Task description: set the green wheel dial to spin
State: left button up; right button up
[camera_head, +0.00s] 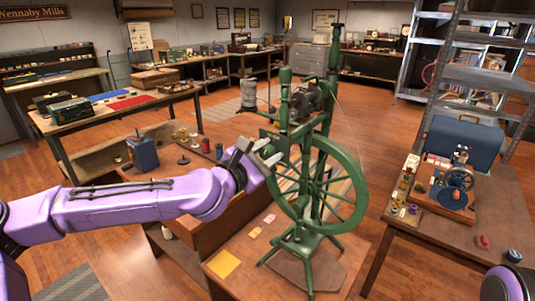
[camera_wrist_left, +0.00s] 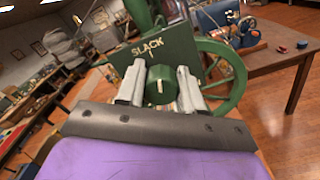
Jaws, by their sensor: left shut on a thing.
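The green spinning wheel (camera_head: 352,190) stands upright on the wooden table, and part of it shows in the left wrist view (camera_wrist_left: 232,75). Its green dial (camera_wrist_left: 160,92) is a round knob with a white pointer line standing upright. The line points toward the word SLACK on the green box (camera_wrist_left: 180,47) behind it. My left gripper (camera_head: 268,152) reaches in from the left. In the wrist view its two grey fingers (camera_wrist_left: 160,84) are shut on the dial, one on each side. My right gripper is out of view.
The table under the wheel carries a yellow sheet (camera_head: 224,264) and small cards. A blue container (camera_head: 143,153) and several spools stand to the left. On the right, another table (camera_head: 430,220) holds a small wheel model (camera_head: 458,182) and a blue case (camera_head: 462,140).

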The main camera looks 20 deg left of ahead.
pick_arm(q)
jog(key=m, duration=0.4)
jog(key=shift+m, duration=0.3)
jog(key=m, duration=0.5)
jog(key=shift+r, duration=0.1)
jog(key=m, duration=0.5)
jog(key=m+b, duration=0.1)
jog(key=m, duration=0.3)
jog(key=shift+r+m, duration=0.15)
jog(key=shift+m, duration=0.25)
jog(key=o, duration=1)
jog(key=shift+w+a, duration=0.1)
jog(key=shift+o, duration=0.2)
